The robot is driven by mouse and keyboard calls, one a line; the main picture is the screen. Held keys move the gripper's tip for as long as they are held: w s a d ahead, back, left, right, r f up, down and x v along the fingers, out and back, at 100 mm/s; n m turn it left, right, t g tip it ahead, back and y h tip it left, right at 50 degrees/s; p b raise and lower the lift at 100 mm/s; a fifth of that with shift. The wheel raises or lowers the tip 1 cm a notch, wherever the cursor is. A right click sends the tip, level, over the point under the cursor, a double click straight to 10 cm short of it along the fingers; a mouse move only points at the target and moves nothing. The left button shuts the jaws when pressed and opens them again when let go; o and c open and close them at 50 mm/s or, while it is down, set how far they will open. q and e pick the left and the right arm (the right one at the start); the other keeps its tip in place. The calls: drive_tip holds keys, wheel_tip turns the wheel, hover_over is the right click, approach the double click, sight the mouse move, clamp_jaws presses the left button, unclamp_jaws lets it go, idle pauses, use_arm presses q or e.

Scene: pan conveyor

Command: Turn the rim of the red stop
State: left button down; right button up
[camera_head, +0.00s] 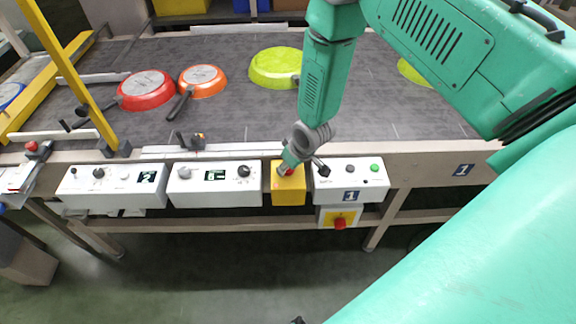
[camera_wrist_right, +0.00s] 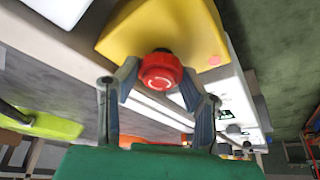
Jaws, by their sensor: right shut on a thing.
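The red stop (camera_wrist_right: 160,71) is a round knob with white arrow marks on a yellow box (camera_wrist_right: 165,25). In the head view the yellow box (camera_head: 288,190) hangs at the conveyor's front edge, and a little of the red stop (camera_head: 288,171) shows beside my fingers. My right gripper (camera_head: 290,164) reaches down onto it from above. In the right wrist view my right gripper (camera_wrist_right: 159,78) has one finger on each side of the red rim and is shut on it. My left gripper is not in view.
White control boxes (camera_head: 112,187) flank the yellow box, with knobs and small displays. Another red button (camera_head: 340,223) sits lower on a yellow plate. A red pan (camera_head: 146,90), an orange pan (camera_head: 203,80) and a lime pan (camera_head: 275,68) lie on the grey belt (camera_head: 230,115).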

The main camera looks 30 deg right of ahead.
drive_tip(key=m+h, duration=0.2)
drive_tip(key=m, duration=0.2)
drive_tip(key=shift+a+m+b, duration=0.15)
drive_tip(key=shift+m+b, duration=0.25)
drive_tip(key=shift+m+g+h+b, duration=0.35)
drive_tip(key=shift+m+g+h, duration=0.25)
drive_tip(key=shift+m, duration=1.3)
drive_tip(key=o, duration=1.1)
drive_tip(key=shift+o, duration=0.2)
